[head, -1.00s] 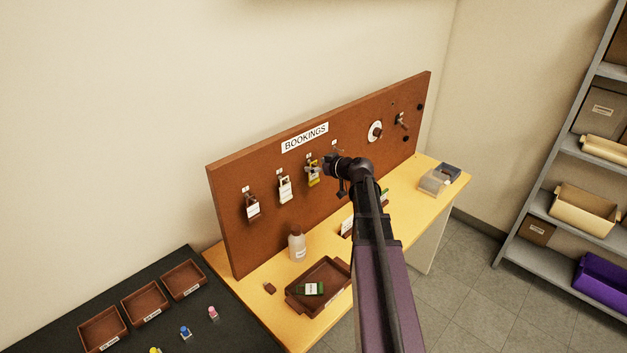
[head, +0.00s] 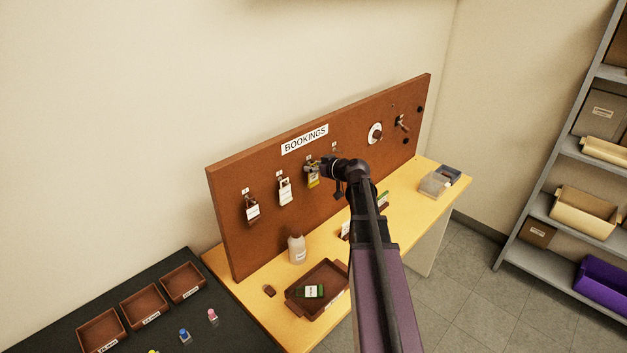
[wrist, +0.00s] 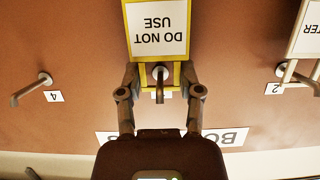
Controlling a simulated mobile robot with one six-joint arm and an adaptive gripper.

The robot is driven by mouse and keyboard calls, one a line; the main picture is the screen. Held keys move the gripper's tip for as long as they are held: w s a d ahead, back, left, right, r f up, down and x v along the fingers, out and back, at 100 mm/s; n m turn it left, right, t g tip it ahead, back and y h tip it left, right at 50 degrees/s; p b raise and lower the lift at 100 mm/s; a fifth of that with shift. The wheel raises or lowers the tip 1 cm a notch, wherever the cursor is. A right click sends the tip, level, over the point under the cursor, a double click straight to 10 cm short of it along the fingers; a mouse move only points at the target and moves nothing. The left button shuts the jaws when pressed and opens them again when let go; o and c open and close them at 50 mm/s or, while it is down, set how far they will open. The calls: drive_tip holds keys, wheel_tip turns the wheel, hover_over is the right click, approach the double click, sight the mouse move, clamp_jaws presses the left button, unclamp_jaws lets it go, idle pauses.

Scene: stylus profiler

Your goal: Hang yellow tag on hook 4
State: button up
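The yellow tag (wrist: 158,28), with a white "DO NOT USE" label, hangs on a peg hook (wrist: 160,82) between hooks 2 and 4. It also shows in the head view (head: 313,181). My gripper (wrist: 160,70) is at the top of the tag, one finger on each side of its narrow yellow loop. The fingers are spread, with a gap seen beside the loop; contact with the tag's edges cannot be told. Hook 4 (wrist: 32,90) is bare, at the left in the wrist view, beside its "4" label. In the head view my gripper (head: 315,168) partly covers the tag's top.
A white tag (head: 285,191) and a brown tag (head: 251,209) hang on the board (head: 235,230) to the left. Below stand a bottle (head: 297,249) and a brown tray (head: 330,309) holding a green tag (head: 309,291).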

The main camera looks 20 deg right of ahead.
drive_tip(key=shift+r, duration=0.1)
idle(0.4)
drive_tip(key=shift+r+p, duration=0.65)
drive_tip(key=shift+p, duration=0.1)
drive_tip(key=shift+s+d+r, duration=0.1)
drive_tip(key=shift+s, duration=0.25)
drive_tip(key=s+d, duration=0.3)
drive_tip(key=s, duration=0.5)
drive_tip(key=s+d, duration=0.3)
drive_tip(key=s, duration=0.5)
drive_tip(key=shift+s, duration=0.15)
clamp_jaws()
drive_tip(key=w+d, duration=0.8)
drive_tip(key=w, duration=0.4)
drive_tip(key=shift+w+d+f+b, duration=0.35)
drive_tip(key=shift+d+b, duration=0.05)
drive_tip(key=shift+b, duration=0.05)
